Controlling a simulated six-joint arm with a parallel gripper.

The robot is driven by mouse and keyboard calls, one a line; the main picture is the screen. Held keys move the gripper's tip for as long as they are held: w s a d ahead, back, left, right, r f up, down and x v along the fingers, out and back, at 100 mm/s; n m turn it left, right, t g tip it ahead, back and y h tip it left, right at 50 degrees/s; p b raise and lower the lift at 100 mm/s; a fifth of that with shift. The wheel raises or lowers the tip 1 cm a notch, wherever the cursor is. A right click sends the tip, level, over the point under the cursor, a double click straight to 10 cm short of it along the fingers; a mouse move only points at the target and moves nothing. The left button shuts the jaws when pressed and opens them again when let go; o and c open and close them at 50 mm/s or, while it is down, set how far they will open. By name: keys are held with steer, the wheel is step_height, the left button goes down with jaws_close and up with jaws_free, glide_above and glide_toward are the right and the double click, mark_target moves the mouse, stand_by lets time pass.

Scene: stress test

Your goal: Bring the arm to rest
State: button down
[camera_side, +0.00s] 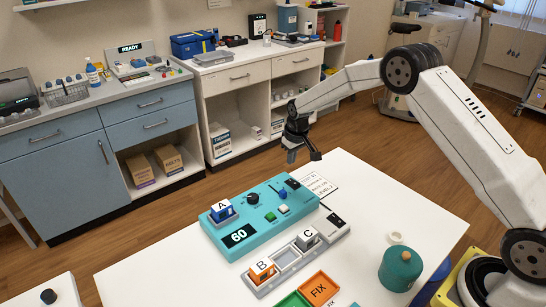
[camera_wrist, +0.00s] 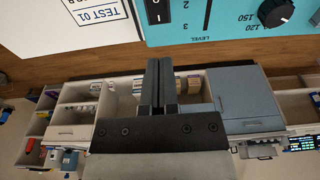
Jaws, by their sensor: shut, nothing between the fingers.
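My gripper (camera_side: 303,156) hangs above the far edge of the white table (camera_side: 130,262), near the teal device (camera_side: 275,216). In the wrist view my gripper (camera_wrist: 158,62) is shut, its two dark fingers together with nothing between them. The arm reaches in from the right and is bent at the elbow. The gripper appears apart from the device and the printed card (camera_side: 318,184) beside it. In the wrist view, part of the teal device (camera_wrist: 225,22) and the card (camera_wrist: 75,22) show at the top.
On the device sit block A (camera_side: 222,209) and a display reading 60. A grey tray (camera_side: 287,260) holds block B (camera_side: 262,270) and block C (camera_side: 307,238), with an empty slot between. An orange FIX bin (camera_side: 319,289) and a green pot (camera_side: 400,268) stand nearer. The table's left part is bare.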

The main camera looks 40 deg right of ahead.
steer(key=shift+r, duration=0.15)
steer(key=shift+s+a+r, duration=0.15)
steer(key=shift+s+r, duration=0.15)
steer(key=shift+s, duration=0.05)
steer(key=s+a+r, duration=0.2)
steer(key=s, duration=0.8)
steer(key=s+a+r, duration=0.2)
steer(key=s+r, duration=0.1)
steer(key=s, duration=0.7)
steer(key=s+a+r, duration=0.2)
steer(key=s, duration=0.7)
steer(key=shift+s+r+t, duration=0.4)
